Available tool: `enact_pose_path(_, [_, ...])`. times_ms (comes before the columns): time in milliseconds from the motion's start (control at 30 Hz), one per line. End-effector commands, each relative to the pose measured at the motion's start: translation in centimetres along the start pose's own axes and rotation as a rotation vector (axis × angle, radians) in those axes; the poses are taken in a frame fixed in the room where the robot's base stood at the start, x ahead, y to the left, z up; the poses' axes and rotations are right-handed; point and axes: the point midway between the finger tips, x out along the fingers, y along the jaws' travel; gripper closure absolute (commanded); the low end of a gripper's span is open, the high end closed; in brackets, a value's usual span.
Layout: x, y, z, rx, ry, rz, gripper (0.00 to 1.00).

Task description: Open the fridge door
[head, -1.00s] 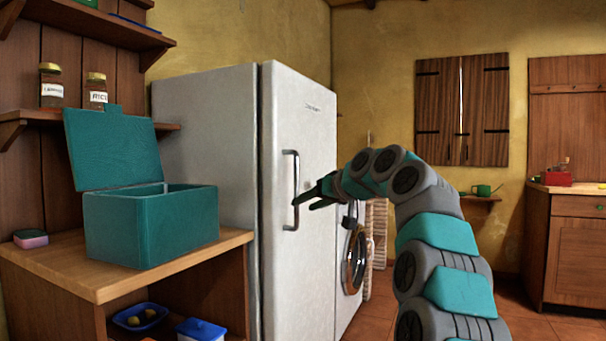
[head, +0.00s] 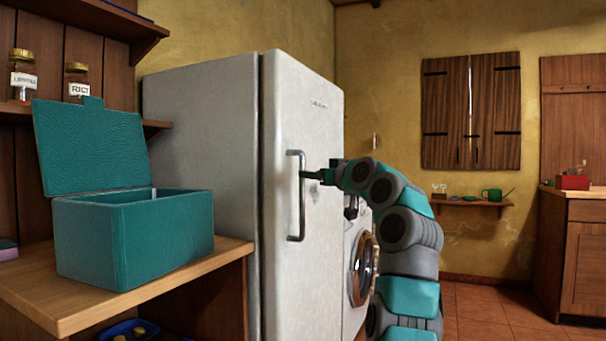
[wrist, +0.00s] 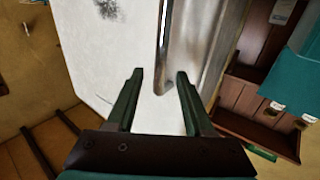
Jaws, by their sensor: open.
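The white fridge (head: 205,150) stands behind the counter, and its door (head: 318,190) is shut. A vertical metal handle (head: 297,225) runs along the left part of the door front. My gripper (head: 306,174) is at the upper half of the handle, at its right side in the head view. In the wrist view my gripper (wrist: 159,75) is open, its two green fingers apart. The handle (wrist: 162,50) comes down between the finger directions, with its lower end near the gap. I cannot tell whether a finger touches it.
A teal box (head: 135,235) with a raised lid sits on the wooden counter (head: 60,300) left of the fridge. A front-loading washing machine (head: 357,260) stands right of the fridge. Tiled floor (head: 490,312) is clear at the right.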

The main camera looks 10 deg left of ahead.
Motion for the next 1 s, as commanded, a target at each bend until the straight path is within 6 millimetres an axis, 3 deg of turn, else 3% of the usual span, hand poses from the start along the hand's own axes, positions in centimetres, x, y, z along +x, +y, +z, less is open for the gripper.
enact_pose_path(500, [5.6,0.0,-0.1,0.002,-0.008,-0.002,0.48])
enact_pose_path(1000, [6.4,0.0,0.1,0.001,-0.003,-0.001,0.5])
